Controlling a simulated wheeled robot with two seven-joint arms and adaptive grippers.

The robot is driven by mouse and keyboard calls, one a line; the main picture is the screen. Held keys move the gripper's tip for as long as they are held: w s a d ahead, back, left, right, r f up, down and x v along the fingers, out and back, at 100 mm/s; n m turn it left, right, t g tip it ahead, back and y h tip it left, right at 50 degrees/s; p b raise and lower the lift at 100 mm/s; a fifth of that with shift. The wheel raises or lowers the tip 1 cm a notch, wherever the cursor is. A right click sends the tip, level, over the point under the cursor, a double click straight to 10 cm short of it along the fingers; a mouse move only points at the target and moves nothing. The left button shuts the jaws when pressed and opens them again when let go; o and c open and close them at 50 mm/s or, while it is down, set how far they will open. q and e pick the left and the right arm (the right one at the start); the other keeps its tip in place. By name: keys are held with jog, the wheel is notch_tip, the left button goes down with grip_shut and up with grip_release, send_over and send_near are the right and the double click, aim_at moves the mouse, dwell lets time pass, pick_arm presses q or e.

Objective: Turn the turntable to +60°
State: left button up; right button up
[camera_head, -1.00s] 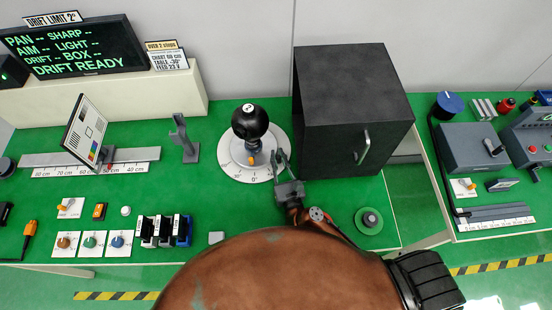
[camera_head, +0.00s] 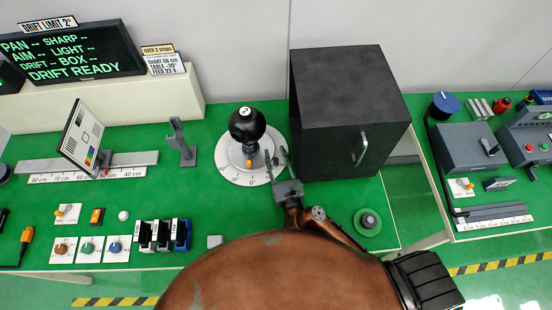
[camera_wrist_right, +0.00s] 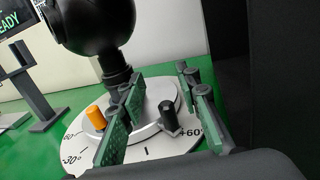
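The turntable (camera_head: 231,172) is a pale round disc with degree marks on the green bench. A black ball-shaped head (camera_head: 247,125) stands on it. An orange peg (camera_head: 249,163) points toward the front; in the right wrist view the peg (camera_wrist_right: 96,118) is on the left, near the -30° side. A dark post (camera_wrist_right: 168,118) rises from the disc near the +60° mark. My right gripper (camera_head: 276,156) is at the disc's right edge. In the right wrist view its fingers (camera_wrist_right: 158,100) are apart, with the dark post between them and no clear contact. My left gripper is out of view.
A black box with a handle (camera_head: 345,110) stands close to the right of the turntable. A grey upright stand (camera_head: 181,142) is to its left. A test chart (camera_head: 83,135) stands on a rail farther left.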

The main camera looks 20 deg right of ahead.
notch_tip(320, 180, up, 7)
jog(key=shift+r, duration=0.2)
jog(key=shift+c, duration=0.5)
